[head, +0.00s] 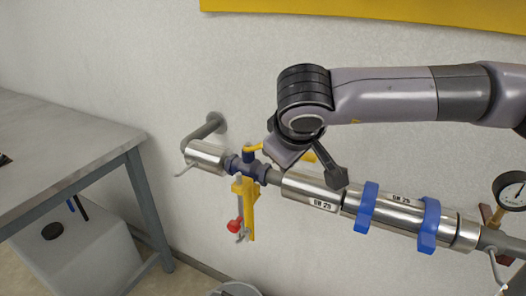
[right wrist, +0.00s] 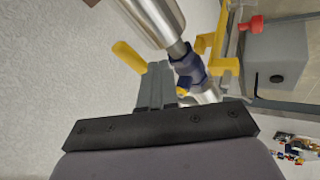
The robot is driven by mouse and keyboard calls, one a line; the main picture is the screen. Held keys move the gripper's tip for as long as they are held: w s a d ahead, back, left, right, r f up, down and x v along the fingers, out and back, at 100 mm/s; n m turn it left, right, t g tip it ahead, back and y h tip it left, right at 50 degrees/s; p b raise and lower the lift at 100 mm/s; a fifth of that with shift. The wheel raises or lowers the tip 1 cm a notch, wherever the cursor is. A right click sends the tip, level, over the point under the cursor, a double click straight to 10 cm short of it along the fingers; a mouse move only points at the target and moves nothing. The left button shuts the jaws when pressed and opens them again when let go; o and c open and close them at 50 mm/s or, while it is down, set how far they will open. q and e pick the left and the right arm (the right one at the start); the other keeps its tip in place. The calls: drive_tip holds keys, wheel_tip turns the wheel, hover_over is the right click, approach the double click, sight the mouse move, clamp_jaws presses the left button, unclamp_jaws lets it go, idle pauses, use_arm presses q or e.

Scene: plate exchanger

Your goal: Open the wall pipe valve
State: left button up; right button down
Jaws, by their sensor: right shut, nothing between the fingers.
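The wall pipe valve (head: 245,167) is a dark blue body on the horizontal steel pipe, close to where the pipe bends into the wall. Its yellow handle (head: 252,147) runs roughly along the pipe, and my right gripper partly hides it in the head view. In the right wrist view the handle's yellow end (right wrist: 128,55) shows left of my right gripper (right wrist: 155,78), and the blue valve body (right wrist: 188,70) shows right of it. The right gripper is shut and empty, over the handle's middle; I cannot tell whether it touches. My left gripper is out of view.
A yellow bracket (head: 248,205) with a red knob (head: 235,226) hangs below the valve. Blue clamps (head: 366,207) hold the pipe to the right, and a pressure gauge (head: 512,192) stands at the far right. A grey table (head: 60,150) stands left.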

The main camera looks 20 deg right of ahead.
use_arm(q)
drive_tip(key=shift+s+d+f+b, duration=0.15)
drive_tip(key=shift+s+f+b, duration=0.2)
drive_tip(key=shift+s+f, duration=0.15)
use_arm(e)
drive_tip(key=s+f+v, duration=0.1)
drive_tip(key=v, duration=1)
drive_tip(key=shift+s+r, duration=0.25)
drive_tip(key=shift+s, duration=0.05)
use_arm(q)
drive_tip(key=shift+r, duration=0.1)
use_arm(e)
drive_tip(key=shift+a, duration=0.15)
